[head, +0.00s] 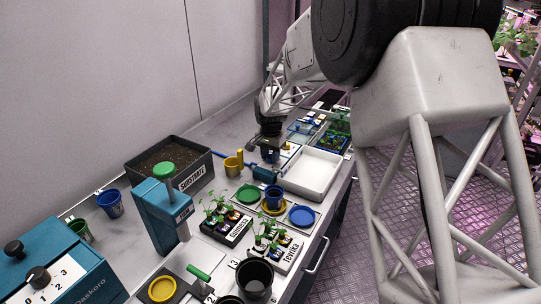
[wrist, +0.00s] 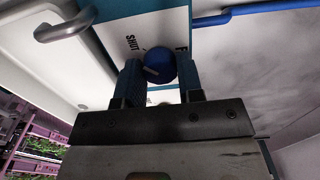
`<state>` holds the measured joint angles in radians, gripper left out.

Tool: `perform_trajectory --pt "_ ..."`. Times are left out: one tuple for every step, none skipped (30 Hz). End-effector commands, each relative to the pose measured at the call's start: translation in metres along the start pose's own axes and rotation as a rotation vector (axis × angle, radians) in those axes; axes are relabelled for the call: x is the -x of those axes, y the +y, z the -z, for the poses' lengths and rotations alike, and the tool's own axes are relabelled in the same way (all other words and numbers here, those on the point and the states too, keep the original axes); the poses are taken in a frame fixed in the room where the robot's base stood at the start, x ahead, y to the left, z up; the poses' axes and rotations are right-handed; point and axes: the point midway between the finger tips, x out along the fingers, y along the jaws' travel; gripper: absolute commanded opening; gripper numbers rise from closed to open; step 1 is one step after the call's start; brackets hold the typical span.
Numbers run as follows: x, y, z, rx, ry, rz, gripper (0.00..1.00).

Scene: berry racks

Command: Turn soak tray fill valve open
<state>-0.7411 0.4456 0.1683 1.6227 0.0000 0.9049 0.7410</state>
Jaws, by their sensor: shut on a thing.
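My gripper (wrist: 160,76) is shut on the round blue valve knob (wrist: 161,62) in the wrist view, one dark finger on each side. A short pale mark shows on the knob. Behind it is a white plate with a blue edge (wrist: 140,22). The word SHUT reads on its left; lettering at its right is cut off. In the head view, my gripper (head: 270,154) is above the blue valve body (head: 265,173), beside the white soak tray (head: 313,178); the knob is mostly hidden there. The knob's exact turn is hard to tell.
A blue pipe (wrist: 255,10) runs off from the valve. A metal spout (wrist: 65,27) hangs over the tray.

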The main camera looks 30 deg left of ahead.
Motion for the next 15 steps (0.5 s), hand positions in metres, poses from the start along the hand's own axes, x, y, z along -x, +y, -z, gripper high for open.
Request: perform_trajectory --pt "0.0001 0.0 0.0 0.0 0.0 0.0 0.11" --pt "0.0001 0.0 0.0 0.001 0.0 0.0 0.11" --pt "0.0001 0.0 0.0 0.002 0.0 0.0 0.11" --pt "0.0002 0.0 0.0 0.004 0.0 0.0 0.11" --pt "0.0001 0.0 0.0 0.007 0.0 0.0 0.11" --pt "0.0001 0.0 0.0 0.011 0.0 0.0 0.11" --pt "0.0001 0.0 0.0 0.016 0.0 0.0 0.11" --pt "0.0 0.0 0.0 0.022 0.0 0.0 0.11" --pt "-0.0001 0.0 0.0 0.032 0.0 0.0 0.11" --pt "-0.0001 0.0 0.0 0.04 0.0 0.0 0.11" --pt "-0.0001 0.0 0.0 0.049 0.0 0.0 0.11" --pt "-0.0001 0.0 0.0 0.065 0.0 0.0 0.11" --pt "-0.0001 0.0 0.0 0.077 0.0 0.0 0.11" --pt "0.0002 -0.0001 0.0001 0.091 0.0 0.0 0.11" --pt "0.0005 -0.0001 0.0002 0.112 0.0 0.0 0.11"
